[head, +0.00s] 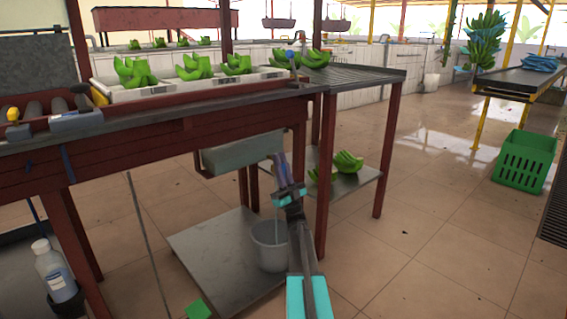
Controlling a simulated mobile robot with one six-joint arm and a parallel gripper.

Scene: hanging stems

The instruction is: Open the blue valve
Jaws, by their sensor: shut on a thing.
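My gripper (279,163) reaches up to the right end of a grey tank (238,152) slung under the work table. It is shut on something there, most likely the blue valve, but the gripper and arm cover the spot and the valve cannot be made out. A grey bucket (268,248) stands below the gripper on the low metal shelf, partly behind my arm. A thin pale streak shows above the bucket; I cannot tell whether it is water.
The red-framed table (150,132) carries trays with green bananas (195,66). A red table leg (325,175) stands close right of my arm. More bananas (347,162) lie on a side shelf. A green crate (524,162) is far right. Tiled floor between is clear.

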